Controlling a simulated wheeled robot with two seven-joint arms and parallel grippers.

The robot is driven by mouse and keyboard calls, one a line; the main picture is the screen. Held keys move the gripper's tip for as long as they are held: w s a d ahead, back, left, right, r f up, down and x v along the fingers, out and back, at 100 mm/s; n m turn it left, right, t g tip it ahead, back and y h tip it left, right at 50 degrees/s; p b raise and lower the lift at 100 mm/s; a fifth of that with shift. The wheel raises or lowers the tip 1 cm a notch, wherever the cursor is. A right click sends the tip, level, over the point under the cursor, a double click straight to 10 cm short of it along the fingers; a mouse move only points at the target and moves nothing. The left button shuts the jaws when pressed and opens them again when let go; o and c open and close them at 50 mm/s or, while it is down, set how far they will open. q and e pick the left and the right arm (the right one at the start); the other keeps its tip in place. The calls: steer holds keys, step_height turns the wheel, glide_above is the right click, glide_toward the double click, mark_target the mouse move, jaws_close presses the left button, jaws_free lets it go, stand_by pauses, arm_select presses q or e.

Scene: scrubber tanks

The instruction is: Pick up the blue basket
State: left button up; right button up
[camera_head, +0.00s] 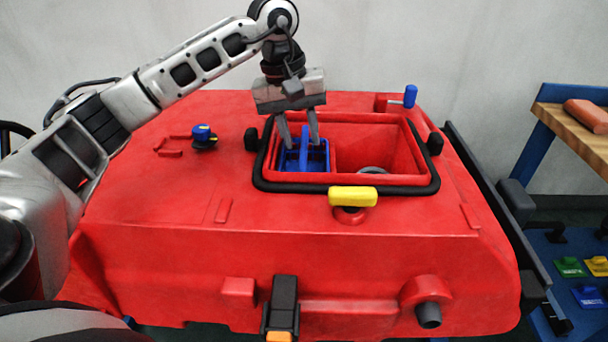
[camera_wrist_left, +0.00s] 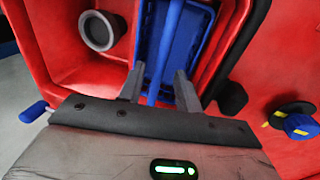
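The blue basket (camera_head: 318,158) sits in the left part of the opening of the red tank (camera_head: 180,255). Its upright middle bar, a handle, runs across it. My left gripper (camera_head: 299,142) points down from above, with its fingertips at the basket. In the left wrist view, the open fingers (camera_wrist_left: 160,72) are on either side of the blue handle (camera_wrist_left: 164,50), with gaps visible between. The basket floor (camera_wrist_left: 186,45) shows beyond them. Whether a finger touches the handle cannot be told. My right gripper is not in view.
A black seal (camera_head: 345,190) rims the opening. A yellow knob (camera_head: 352,197) stands at its front, a blue-topped lever (camera_head: 410,96) behind right, and a blue knob (camera_head: 204,135) to the left. A grey round port (camera_wrist_left: 98,30) lies in the neighbouring compartment. A wooden-topped bench (camera_head: 570,125) stands right.

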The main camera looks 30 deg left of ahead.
mark_target(303, 145)
arm_select(q)
steer(key=f, duration=0.3)
steer(key=shift+w+d+f, duration=0.25)
steer(key=shift+f, duration=0.05)
steer(key=shift+r, duration=0.1)
jaws_close()
